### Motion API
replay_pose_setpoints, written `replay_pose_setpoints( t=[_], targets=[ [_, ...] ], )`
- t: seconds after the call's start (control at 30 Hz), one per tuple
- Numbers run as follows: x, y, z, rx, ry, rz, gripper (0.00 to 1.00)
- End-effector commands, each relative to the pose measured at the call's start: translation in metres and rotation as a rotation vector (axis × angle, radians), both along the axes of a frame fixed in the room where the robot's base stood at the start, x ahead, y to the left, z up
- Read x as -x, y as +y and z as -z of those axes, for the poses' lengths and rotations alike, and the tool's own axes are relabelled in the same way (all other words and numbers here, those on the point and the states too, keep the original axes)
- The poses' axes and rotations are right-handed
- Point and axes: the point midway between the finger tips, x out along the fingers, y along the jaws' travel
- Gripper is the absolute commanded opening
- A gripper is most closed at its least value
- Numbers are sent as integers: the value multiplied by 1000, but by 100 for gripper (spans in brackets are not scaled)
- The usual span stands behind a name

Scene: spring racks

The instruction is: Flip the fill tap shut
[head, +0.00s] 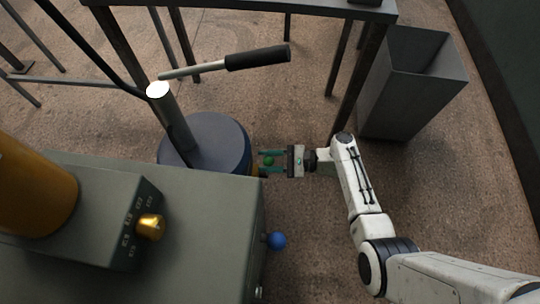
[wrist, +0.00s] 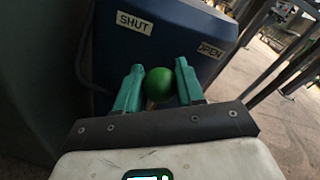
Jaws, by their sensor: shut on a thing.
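The fill tap's green ball knob (wrist: 161,84) sits between the teal fingers of my gripper (wrist: 160,80), which is shut on it. The knob (head: 269,161) also shows in the head view at the right side of the blue drum (head: 222,140), with my gripper (head: 268,159) reaching it from the right. In the wrist view a SHUT label (wrist: 134,22) is on the left of the blue face and an OPEN label (wrist: 210,51) on the right. The knob lies between the two labels. The tap's stem is mostly hidden.
A grey-green cabinet (head: 200,220) with a blue ball knob (head: 277,241) and a yellow knob (head: 151,226) stands in front of the drum. A black-gripped lever (head: 257,58) rises above the drum. A grey bin (head: 405,95) stands at upper right.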

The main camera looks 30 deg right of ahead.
Motion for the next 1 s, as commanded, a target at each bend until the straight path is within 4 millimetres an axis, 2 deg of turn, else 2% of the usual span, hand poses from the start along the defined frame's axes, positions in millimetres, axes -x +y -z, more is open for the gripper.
replay_pose_setpoints(
  t=[0.5,1.0],
  targets=[
    [25,18,1,223,-308,1,0],
    [31,22,4,280,-387,0,0]
  ],
)
